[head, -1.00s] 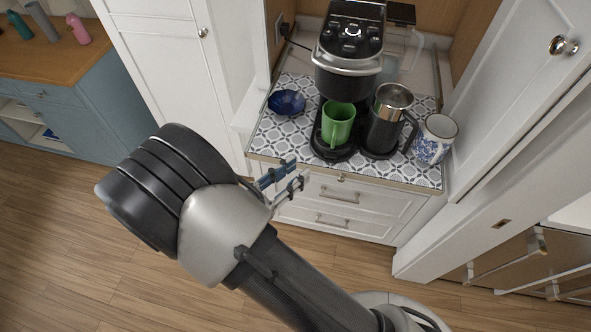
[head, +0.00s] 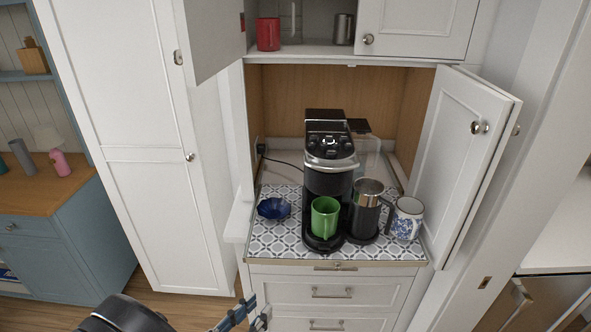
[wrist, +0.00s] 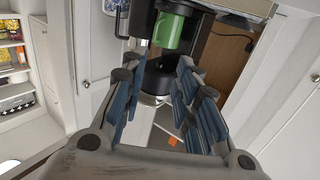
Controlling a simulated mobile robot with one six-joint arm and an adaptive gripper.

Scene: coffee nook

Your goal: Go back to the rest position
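My gripper (head: 243,318) is at the bottom edge of the head view, in front of the counter drawers and apart from everything on the counter. In the wrist view its blue-padded fingers (wrist: 160,98) are spread apart with nothing held between them. The green mug (head: 324,217) stands under the spout of the black coffee machine (head: 331,150), on its base. The mug also shows beyond the fingertips in the wrist view (wrist: 176,33). Most of my arm is out of the head view.
A dark blue bowl (head: 273,208) sits left of the machine. A steel-and-black jug (head: 366,208) and a blue-white mug (head: 407,219) stand right. Cabinet doors (head: 466,165) are open on the right. A red mug (head: 268,34) is on the upper shelf.

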